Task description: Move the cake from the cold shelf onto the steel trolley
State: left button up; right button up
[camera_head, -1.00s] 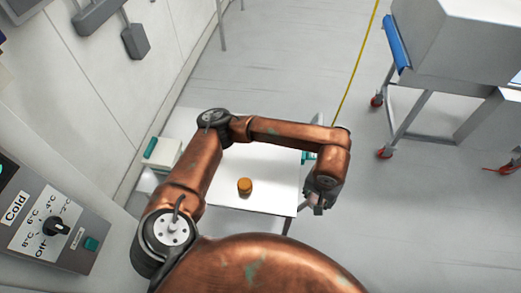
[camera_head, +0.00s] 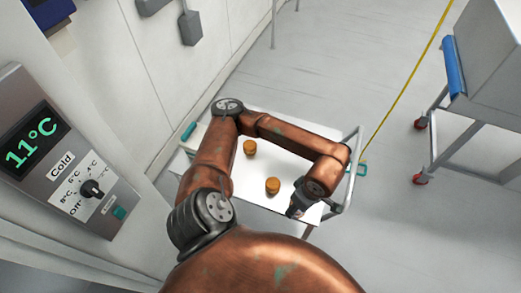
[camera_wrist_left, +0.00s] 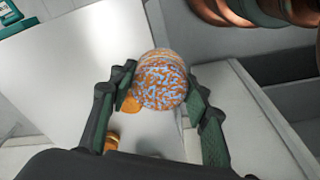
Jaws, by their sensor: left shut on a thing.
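The steel trolley (camera_head: 288,160) stands in front of me, with a white top and a rail at its right end. Two orange-brown round cakes (camera_head: 250,147) (camera_head: 272,186) stand on it. My left gripper (camera_head: 297,210) is over the trolley's near right part. In the left wrist view, my left gripper (camera_wrist_left: 165,95) is shut on a cake (camera_wrist_left: 160,80) with a blue-and-orange speckled top. This held cake is not visible in the head view. Parts of two orange things (camera_wrist_left: 131,103) (camera_wrist_left: 112,142) show below it. My right gripper is out of view.
A panel (camera_head: 65,150) at the left reads 11°C, with a "Cold" dial. A pale box with a teal part (camera_head: 189,131) is at the trolley's left end. A grey wheeled stand (camera_head: 470,130) is at the right. The floor between is clear, with a yellow line.

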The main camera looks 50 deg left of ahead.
pick_arm(q)
jog(key=shift+s+a+n, duration=0.45)
jog(key=shift+a+n, duration=0.1)
jog(key=shift+n, duration=0.15)
jog(key=w+a+f, duration=0.1)
jog(key=w+f, duration=0.2)
jog(key=w, duration=0.1)
jog(key=w+a+f+p, duration=0.1)
jog(key=w+f, duration=0.2)
jog(key=w, duration=0.1)
jog(key=w+a+f, duration=0.1)
jog(key=w+f, duration=0.2)
jog(key=w, duration=0.1)
jog(key=shift+w+a+p, duration=0.15)
jog(key=shift+w+p, duration=0.15)
jog(key=shift+w, duration=0.05)
jog(key=shift+w+f, duration=0.3)
jog(key=shift+f, duration=0.1)
notch_tip(320, 180, down, 3)
jog(key=shift+p, duration=0.45)
jog(key=shift+w+a+f, duration=0.1)
jog(key=shift+f, duration=0.15)
jog(key=o, duration=0.8)
jog(key=shift+c, duration=0.2)
